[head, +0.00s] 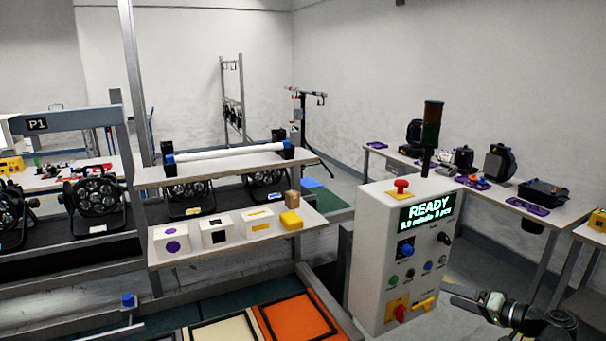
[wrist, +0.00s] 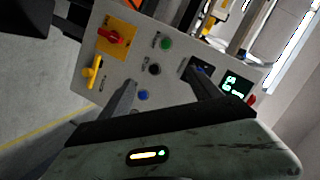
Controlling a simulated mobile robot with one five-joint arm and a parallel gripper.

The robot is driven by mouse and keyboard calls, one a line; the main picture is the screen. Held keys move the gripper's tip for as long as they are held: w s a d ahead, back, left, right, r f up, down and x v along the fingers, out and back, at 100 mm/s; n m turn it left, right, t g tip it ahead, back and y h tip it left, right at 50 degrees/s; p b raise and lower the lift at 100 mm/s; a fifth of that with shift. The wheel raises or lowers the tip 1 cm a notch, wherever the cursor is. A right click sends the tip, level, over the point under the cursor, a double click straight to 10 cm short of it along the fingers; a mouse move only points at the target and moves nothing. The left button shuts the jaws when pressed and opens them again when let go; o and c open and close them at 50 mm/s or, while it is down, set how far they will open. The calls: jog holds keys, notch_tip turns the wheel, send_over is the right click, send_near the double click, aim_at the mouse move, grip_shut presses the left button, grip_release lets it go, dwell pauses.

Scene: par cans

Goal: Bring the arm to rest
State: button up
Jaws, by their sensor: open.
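My gripper (head: 452,294) is at the lower right of the head view, at the right side of the white control box (head: 375,235). In the wrist view my gripper (wrist: 160,84) is open, its two dark fingers apart with nothing between them. The box's front panel (wrist: 118,72) fills the area beyond the fingers, tilted in that view. The panel carries a red rotary switch on a yellow plate (wrist: 115,37), a yellow lever (wrist: 93,72), and green, black and blue buttons. I cannot tell the exact gap between fingertips and panel.
The box's screen (head: 427,209) reads READY, with a red button (head: 401,186) on top. A shelf (head: 235,238) with white boxes and a yellow block stands left. Orange (head: 295,316) and cream trays lie below. A long table (head: 470,180) with dark gear stands behind right.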

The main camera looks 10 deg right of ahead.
jog(key=w+a+f+n+g, duration=0.1)
jog(key=w+a+f+g, duration=0.15)
jog(key=a, duration=0.35)
jog(key=w+a+f+n+g, duration=0.1)
jog(key=a+f+g, duration=0.1)
jog(key=a+f, duration=0.3)
jog(key=w+a+f+g, duration=0.2)
jog(key=a+g, duration=0.1)
jog(key=a, duration=0.5)
jog(key=s+a+f+n+g+h, duration=0.1)
jog(key=a+f+g+h, duration=0.2)
jog(key=a, duration=0.6)
jog(key=s+a+f+n+g+h, duration=0.2)
jog(key=a+f, duration=0.3)
jog(key=a, duration=0.4)
jog(key=shift+a+f+n+g+h, duration=0.15)
jog(key=shift+a+n+g+h, duration=0.15)
jog(key=shift+g+h, duration=0.4)
